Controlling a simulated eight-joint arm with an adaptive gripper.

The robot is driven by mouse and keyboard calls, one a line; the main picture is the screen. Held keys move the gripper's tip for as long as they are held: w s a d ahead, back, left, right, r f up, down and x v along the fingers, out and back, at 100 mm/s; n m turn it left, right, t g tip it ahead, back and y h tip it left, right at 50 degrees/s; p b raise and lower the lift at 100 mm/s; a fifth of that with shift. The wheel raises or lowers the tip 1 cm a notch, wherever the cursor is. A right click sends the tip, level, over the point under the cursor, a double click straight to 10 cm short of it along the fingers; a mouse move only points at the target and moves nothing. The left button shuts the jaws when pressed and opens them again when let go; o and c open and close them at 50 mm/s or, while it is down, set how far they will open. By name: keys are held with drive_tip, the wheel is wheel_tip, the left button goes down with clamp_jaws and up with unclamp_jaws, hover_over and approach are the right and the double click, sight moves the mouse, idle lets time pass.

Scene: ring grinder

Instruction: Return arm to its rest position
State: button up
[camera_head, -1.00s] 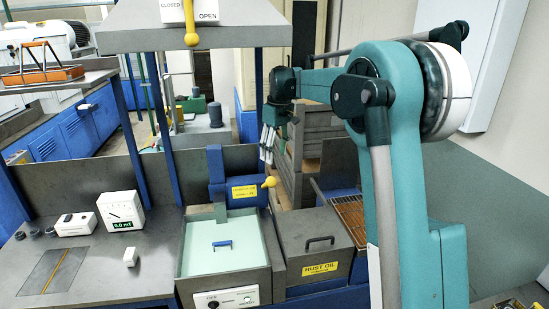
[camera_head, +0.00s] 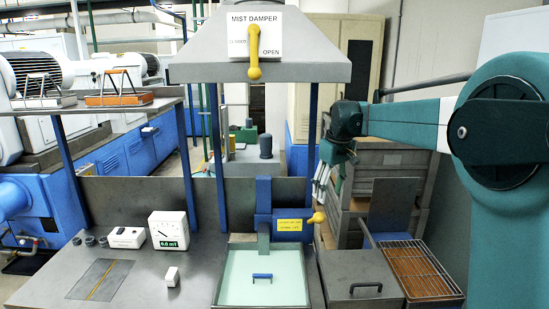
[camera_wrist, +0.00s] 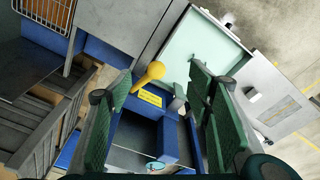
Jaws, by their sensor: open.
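My green arm reaches in from the right side of the head view. My gripper (camera_head: 320,188) hangs pointing down above and just right of the blue unit (camera_head: 289,211) with the yellow-knobbed lever (camera_head: 316,218). It is apart from everything around it. In the wrist view the two green fingers of my gripper (camera_wrist: 160,88) stand wide apart with nothing held between them. The blue unit and its yellow-knobbed lever (camera_wrist: 148,77) show beyond and between the fingers.
The pale green tray (camera_head: 240,290) has a blue handle. Right of it are a grey lidded box (camera_head: 360,273) and a wire rack (camera_head: 424,270). Grey crates (camera_head: 405,160) stand behind. A hood (camera_head: 262,68) overhangs. A gauge (camera_head: 168,231) sits on the left bench.

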drive_tip(key=s+f+m+t+b, duration=0.3)
drive_tip(key=s+b, duration=0.2)
drive_tip(key=s, duration=2.1)
drive_tip(key=s+f+m+t+b, duration=0.1)
drive_tip(key=s+f+b, duration=0.1)
drive_tip(key=s+f, duration=0.6)
drive_tip(key=s+d+f+m+t+b, duration=0.1)
drive_tip(key=s+f+m+b, duration=0.1)
drive_tip(key=s+f, duration=0.6)
drive_tip(key=s, duration=0.5)
drive_tip(key=shift+s+d+f+t+h, duration=0.2)
drive_tip(key=shift+d+t+h, duration=0.1)
drive_tip(key=shift+t, duration=0.1)
drive_tip(key=shift+r, duration=0.1)
drive_tip(key=shift+c, duration=1.3)
drive_tip(key=shift+w+r, duration=0.1)
